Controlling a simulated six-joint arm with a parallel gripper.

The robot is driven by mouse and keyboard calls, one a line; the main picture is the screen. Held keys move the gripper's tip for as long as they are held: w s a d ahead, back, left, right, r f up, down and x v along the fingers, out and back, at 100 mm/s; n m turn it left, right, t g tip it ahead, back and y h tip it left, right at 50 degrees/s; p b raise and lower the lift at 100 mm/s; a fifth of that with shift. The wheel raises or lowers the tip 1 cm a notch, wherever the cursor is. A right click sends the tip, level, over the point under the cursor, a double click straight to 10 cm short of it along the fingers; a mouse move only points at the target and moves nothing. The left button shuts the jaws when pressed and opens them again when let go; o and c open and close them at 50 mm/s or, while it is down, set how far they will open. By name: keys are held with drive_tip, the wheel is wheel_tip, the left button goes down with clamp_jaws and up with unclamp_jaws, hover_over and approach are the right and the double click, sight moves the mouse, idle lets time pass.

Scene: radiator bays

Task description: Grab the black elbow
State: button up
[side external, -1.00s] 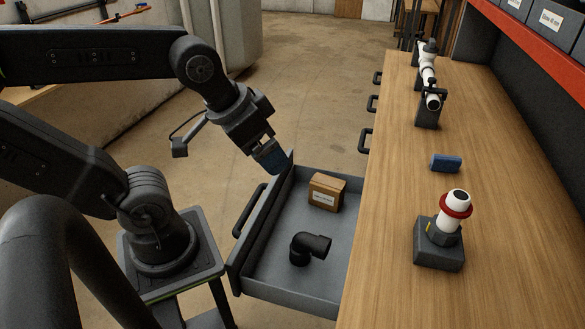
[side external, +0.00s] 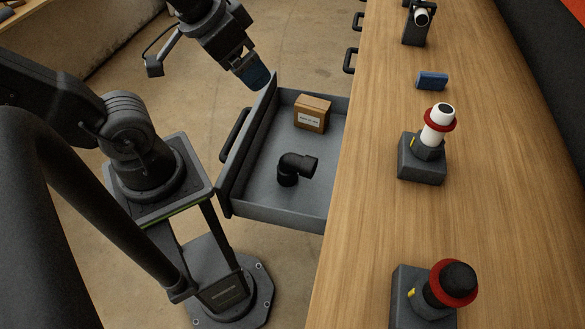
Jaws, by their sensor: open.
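The black elbow (side external: 290,170) lies in the open grey drawer (side external: 270,210), on the drawer floor near its front end in the picture. One end of it points right and the other faces down to the floor. My gripper (side external: 259,82) hangs above the upper left edge of the drawer, apart from the elbow and up and to the left of it. It is open, and I see nothing held in it; its fingertips show dark blue.
A brown box (side external: 312,114) with a white label sits in the drawer behind the elbow. The wooden bench (side external: 350,235) borders the drawer on the right.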

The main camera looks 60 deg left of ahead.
drive_tip(key=shift+c, duration=1)
drive_tip(key=m+g, duration=0.4)
drive_tip(key=m, duration=0.3)
hover_over(294, 155)
drive_tip(key=s, duration=0.1)
wheel_tip(294, 155, down, 9)
drive_tip(key=f+m+g, duration=0.1)
drive_tip(key=f, duration=0.5)
drive_tip(key=w+f+m+g, duration=0.1)
drive_tip(key=f+m, duration=0.1)
drive_tip(key=f, duration=0.5)
drive_tip(key=w+f+m+g+h, duration=0.1)
drive_tip(key=f+m, duration=0.1)
drive_tip(key=f, duration=0.4)
drive_tip(key=shift+a+f, duration=0.25)
drive_tip(key=shift+f, duration=0.1)
drive_tip(key=f, duration=0.1)
drive_tip(key=s+f, duration=0.1)
drive_tip(key=f, duration=0.3)
drive_tip(key=shift+s+d, duration=0.2)
drive_tip(key=shift+d, duration=0.05)
drive_tip(key=shift+r, duration=0.1)
drive_tip(key=c, duration=1)
